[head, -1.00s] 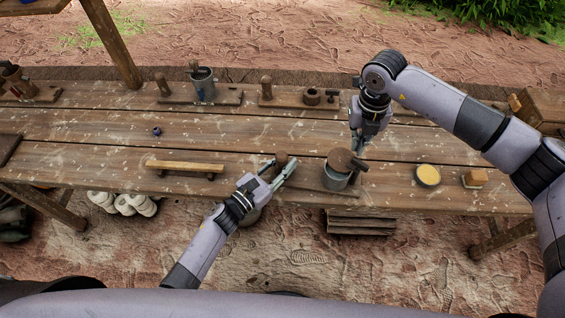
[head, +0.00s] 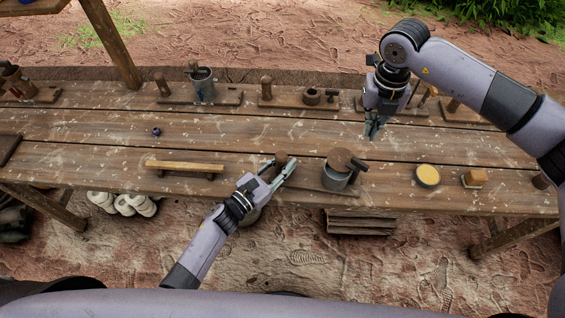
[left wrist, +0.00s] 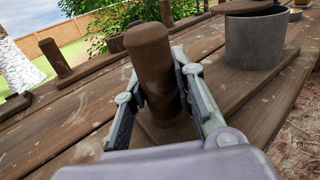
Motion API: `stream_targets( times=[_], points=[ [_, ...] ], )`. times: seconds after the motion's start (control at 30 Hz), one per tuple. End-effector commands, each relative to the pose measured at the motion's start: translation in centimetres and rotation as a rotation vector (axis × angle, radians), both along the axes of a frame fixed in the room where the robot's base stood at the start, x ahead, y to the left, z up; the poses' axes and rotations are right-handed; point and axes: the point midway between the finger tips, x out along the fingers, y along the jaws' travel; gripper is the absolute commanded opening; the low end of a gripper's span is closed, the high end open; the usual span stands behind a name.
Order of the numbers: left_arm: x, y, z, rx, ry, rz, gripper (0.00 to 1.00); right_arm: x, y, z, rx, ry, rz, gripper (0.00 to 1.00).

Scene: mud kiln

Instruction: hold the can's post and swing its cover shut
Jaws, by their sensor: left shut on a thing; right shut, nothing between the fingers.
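The grey metal can (head: 335,180) stands on a wooden base board near the front edge of the table. Its brown round cover (head: 340,160) lies over the can's top, with a dark handle sticking out to the right. The can (left wrist: 258,42) and the cover's edge (left wrist: 248,6) also show in the left wrist view. The brown wooden post (head: 281,158) stands upright left of the can. My left gripper (head: 279,171) is shut on the post (left wrist: 152,70), one finger on each side. My right gripper (head: 372,132) is shut and empty, behind and right of the can, apart from it.
A yellow-topped round dish (head: 428,175) and a small wooden block (head: 475,178) are right of the can. A wooden bar on feet (head: 185,166) lies left of my left gripper. A metal pot (head: 203,88) and other boards with posts line the back edge.

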Motion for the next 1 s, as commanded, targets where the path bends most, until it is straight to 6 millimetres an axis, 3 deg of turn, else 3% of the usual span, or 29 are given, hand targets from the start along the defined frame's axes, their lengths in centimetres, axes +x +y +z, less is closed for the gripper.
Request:
stream_targets(
  times=[0.17, 0.63, 1.0],
  points=[
    [0.0, 0.0, 0.0, -0.001, 0.001, 0.001, 0.0, -0.1, -0.3, -0.6, 0.001, 0.003, 0.0, 0.0],
    [0.0, 0.0, 0.0, -0.001, 0.001, 0.001, 0.0, -0.1, -0.3, -6.0, 0.001, 0.004, 0.001, 0.0],
    [0.0, 0.1, 0.0, -0.001, 0.001, 0.002, 0.0, -0.1, -0.3, -6.9, 0.001, 0.001, 0.001, 0.0]
  ],
)
